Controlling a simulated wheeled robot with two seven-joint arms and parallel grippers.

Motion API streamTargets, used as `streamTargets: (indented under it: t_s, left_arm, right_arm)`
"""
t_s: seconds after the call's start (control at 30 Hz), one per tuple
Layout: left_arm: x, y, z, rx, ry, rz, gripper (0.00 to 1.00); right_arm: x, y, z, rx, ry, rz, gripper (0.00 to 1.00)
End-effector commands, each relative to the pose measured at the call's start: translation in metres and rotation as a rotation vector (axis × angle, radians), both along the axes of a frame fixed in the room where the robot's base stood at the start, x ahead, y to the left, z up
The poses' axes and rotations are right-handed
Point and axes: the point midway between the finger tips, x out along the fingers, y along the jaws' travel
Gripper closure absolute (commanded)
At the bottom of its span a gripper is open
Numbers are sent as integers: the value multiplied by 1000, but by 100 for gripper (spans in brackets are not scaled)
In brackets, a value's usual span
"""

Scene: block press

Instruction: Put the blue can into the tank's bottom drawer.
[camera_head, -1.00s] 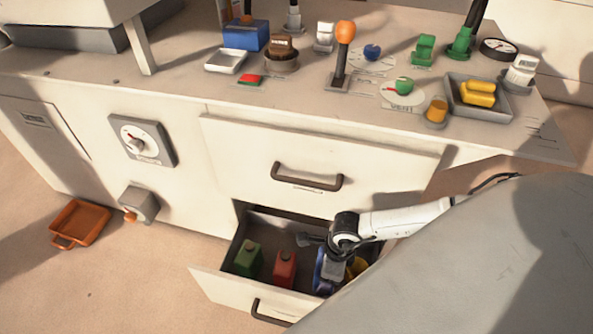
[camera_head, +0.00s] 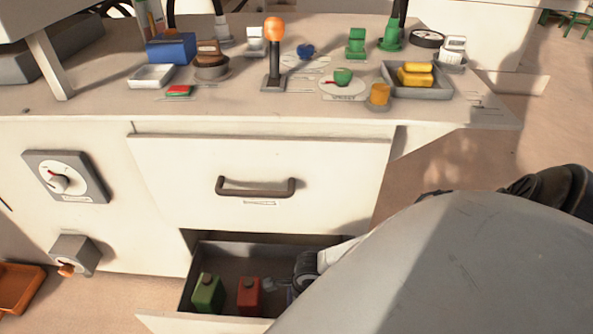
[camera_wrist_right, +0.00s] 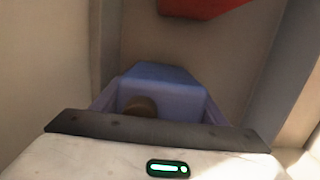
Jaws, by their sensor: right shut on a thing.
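The bottom drawer (camera_head: 225,325) stands pulled open below the shut upper drawer. A green can (camera_head: 208,294) and a red can (camera_head: 249,297) stand inside it, toward the left. My right gripper (camera_head: 290,293) reaches down into the drawer, right of the red can. In the right wrist view my right gripper (camera_wrist_right: 158,110) is shut on the blue can (camera_wrist_right: 165,78), which has a dark round cap. The red can shows at the top of that view (camera_wrist_right: 200,6). In the head view, my own grey body hides the drawer's right part and most of the blue can. My left gripper is out of view.
The upper drawer handle (camera_head: 256,188) juts out above the open drawer. The worktop carries an orange-knobbed lever (camera_head: 274,60), a grey tray (camera_head: 418,88) with yellow blocks and several other items. An orange tray (camera_head: 18,288) lies on the floor at left.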

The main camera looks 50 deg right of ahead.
Motion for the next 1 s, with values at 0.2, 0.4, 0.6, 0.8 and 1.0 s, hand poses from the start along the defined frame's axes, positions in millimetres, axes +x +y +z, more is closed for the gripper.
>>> streamTargets:
  t_s: [0.2,0.4,0.6,0.8,1.0]
  left_arm:
    - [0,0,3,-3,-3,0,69]
    - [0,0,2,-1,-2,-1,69]
    - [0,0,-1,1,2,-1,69]
    - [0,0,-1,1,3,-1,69]
    - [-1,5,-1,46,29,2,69]
  right_arm:
    - [2,0,1,2,-4,0,72]
    - [1,0,-2,1,-1,-1,25]
    - [1,0,-2,1,-1,-1,15]
    - [1,0,-1,0,-1,0,15]
    - [-1,-3,31,0,-1,0,15]
